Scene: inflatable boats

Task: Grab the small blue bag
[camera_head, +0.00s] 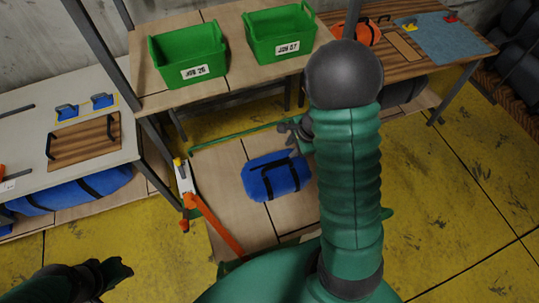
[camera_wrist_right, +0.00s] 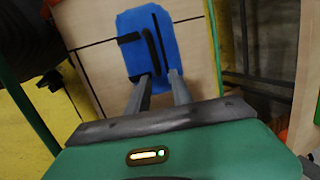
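The small blue bag (camera_head: 277,176) with black straps lies on a low wooden platform (camera_head: 215,163) in the head view. My right gripper (camera_head: 290,131) is just behind the bag's far edge, partly hidden by my green arm. In the right wrist view its two fingers (camera_wrist_right: 160,82) are spread apart, pointing at the near end of the bag (camera_wrist_right: 133,24), with nothing visibly held between them. Whether the fingertips touch the bag I cannot tell. My left gripper (camera_head: 118,271) is dark and small at the lower left, away from the bag.
Two green bins (camera_head: 188,55) (camera_head: 280,33) stand on the wooden table behind. A white table at left carries a wooden tray (camera_head: 84,142), with a larger blue bag (camera_head: 75,192) beneath. An orange-and-white tool (camera_head: 213,222) lies along the platform's left edge. Yellow floor is clear at right.

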